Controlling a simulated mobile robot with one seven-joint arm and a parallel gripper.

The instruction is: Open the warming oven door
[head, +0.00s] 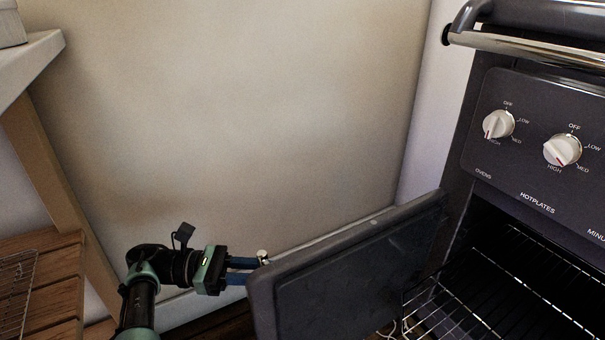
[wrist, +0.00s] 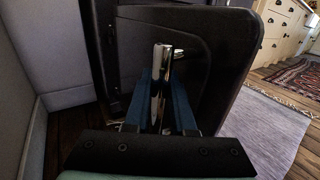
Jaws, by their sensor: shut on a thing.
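The warming oven door (head: 345,270) is dark and stands swung wide open, out to the left of the oven cavity (head: 500,285). Its outer face shows in the wrist view (wrist: 205,60). My gripper (head: 248,264) is at the door's outer side near its free edge. Its blue fingers (wrist: 160,105) are shut on the shiny metal door handle (wrist: 161,72). Only the handle's end (head: 263,256) shows in the head view; the door hides the rest.
Wire racks (head: 470,310) sit inside the open cavity. White knobs (head: 498,124) and a chrome rail (head: 530,47) are above. A bare wall (head: 230,120) is close behind the door. A wooden slatted shelf (head: 50,285) stands at the left. A rug (wrist: 265,125) lies on the floor.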

